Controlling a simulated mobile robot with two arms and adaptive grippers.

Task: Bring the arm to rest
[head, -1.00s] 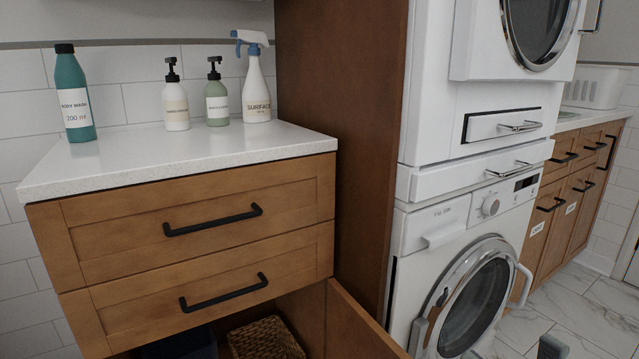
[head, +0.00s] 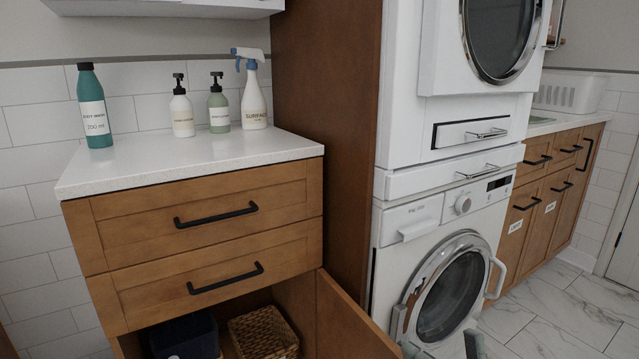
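At the bottom edge of the head view, grey parts that look like the two fingertips of my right gripper (head: 441,349) show in front of the washing machine (head: 440,285). They stand apart with a gap between them, and nothing shows in the gap. The rest of this gripper and its arm are below the picture. My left gripper is not in view.
The cabinet's lower door (head: 350,315) stands open, with a dark bin (head: 185,338) and a wicker basket (head: 262,335) inside. Several bottles, including body wash (head: 94,115) and surface spray (head: 254,105), stand on the counter (head: 190,160). Marble floor (head: 560,325) is clear at right.

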